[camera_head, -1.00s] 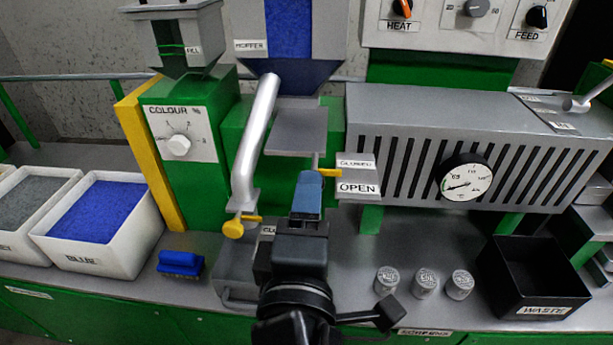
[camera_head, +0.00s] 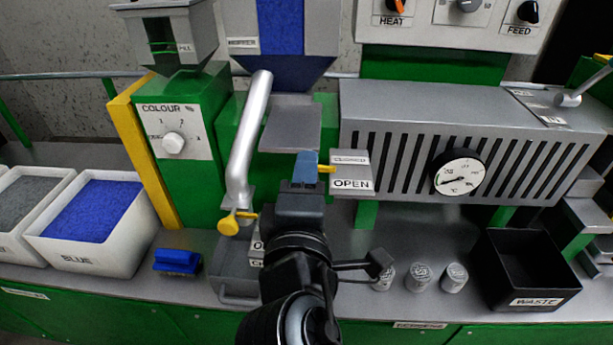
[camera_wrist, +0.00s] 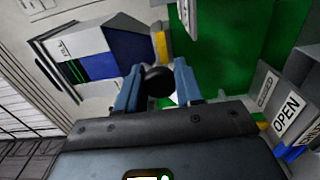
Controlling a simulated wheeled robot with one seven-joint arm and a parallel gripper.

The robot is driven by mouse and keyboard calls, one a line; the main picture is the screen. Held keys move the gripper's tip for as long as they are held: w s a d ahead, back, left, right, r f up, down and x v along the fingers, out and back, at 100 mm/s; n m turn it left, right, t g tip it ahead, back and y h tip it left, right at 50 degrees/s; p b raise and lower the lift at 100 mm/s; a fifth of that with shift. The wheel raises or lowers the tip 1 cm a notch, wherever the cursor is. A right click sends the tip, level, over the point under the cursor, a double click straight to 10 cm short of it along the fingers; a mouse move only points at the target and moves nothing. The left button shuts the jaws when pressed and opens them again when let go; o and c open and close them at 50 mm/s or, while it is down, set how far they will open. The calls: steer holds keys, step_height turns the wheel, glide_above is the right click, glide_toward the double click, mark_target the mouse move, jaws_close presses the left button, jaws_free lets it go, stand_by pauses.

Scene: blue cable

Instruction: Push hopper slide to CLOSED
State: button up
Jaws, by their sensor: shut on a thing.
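The hopper (camera_head: 295,30) stands at the top middle, with a grey plate (camera_head: 292,125) below it. A yellow pointer (camera_head: 326,169) shows beside the CLOSED/OPEN label (camera_head: 351,173). It is level with the label, nearer the CLOSED line than OPEN, but the angle leaves its exact setting unclear. My gripper (camera_head: 306,160) is below and in front of the plate, left of the label. In the wrist view my gripper's blue fingers (camera_wrist: 157,88) are shut on a round black knob (camera_wrist: 156,80). The head view hides the knob behind the fingers.
A silver pipe (camera_head: 248,140) and a yellow handle (camera_head: 232,223) are close on my gripper's left. A slotted grey housing with a gauge (camera_head: 460,173) stands right.

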mark_target(309, 149)
jaws_close()
steer(key=shift+w, duration=0.1)
steer(key=w+p, duration=0.1)
steer(key=w, duration=0.5)
steer(key=shift+w+d, duration=0.1)
steer(key=shift+d, duration=0.05)
steer(key=o, duration=0.6)
jaws_free()
